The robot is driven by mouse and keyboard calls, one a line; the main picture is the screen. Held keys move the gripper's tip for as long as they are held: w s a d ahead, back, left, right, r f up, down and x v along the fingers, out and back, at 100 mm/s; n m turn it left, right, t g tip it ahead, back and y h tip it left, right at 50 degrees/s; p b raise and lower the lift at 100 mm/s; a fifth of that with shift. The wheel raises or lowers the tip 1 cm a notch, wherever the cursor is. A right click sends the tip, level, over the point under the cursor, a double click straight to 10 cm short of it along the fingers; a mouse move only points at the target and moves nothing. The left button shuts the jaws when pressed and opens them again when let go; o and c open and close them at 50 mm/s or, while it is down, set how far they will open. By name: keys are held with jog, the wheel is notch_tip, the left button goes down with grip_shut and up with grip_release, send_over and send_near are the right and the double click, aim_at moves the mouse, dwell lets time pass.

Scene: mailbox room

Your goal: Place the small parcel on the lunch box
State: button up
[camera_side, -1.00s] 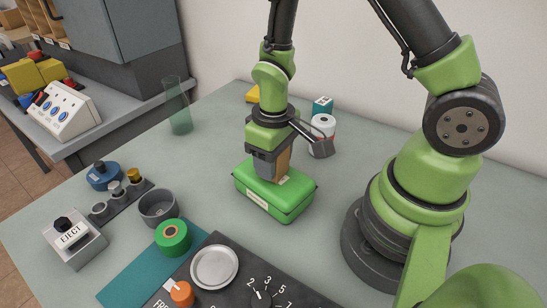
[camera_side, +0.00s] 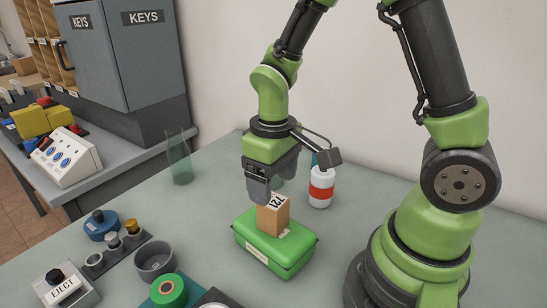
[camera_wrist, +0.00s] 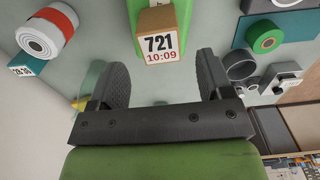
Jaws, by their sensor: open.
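The small parcel (camera_side: 273,216) is a brown box marked 721. It stands upright on the lid of the green lunch box (camera_side: 262,256), which rests on the table. My gripper (camera_side: 270,182) is open, just above the parcel and slightly left of it in the side view. In the wrist view the parcel (camera_wrist: 160,38) lies beyond the two spread fingers (camera_wrist: 164,82), with nothing between them. Part of the lunch box (camera_wrist: 167,8) shows behind the parcel.
A white bottle with a red band (camera_side: 321,187) stands close behind the lunch box. A clear glass (camera_side: 179,160) stands at the back left. Grey cup (camera_side: 155,261), green tape roll (camera_side: 168,290) and EJECT button box (camera_side: 65,289) are at the front left.

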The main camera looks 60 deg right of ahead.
aim_at(273, 200)
notch_tip(273, 200, up, 4)
jog(key=shift+r, duration=0.25)
jog(key=s+a+r+m+t+y, duration=0.1)
jog(key=s+r+m+t+y, duration=0.1)
jog(key=s+r+m+t, duration=0.2)
jog(key=s+r+t, duration=0.3)
jog(key=s+r, duration=0.2)
jog(key=r, duration=0.3)
jog(key=shift+s+a, duration=0.35)
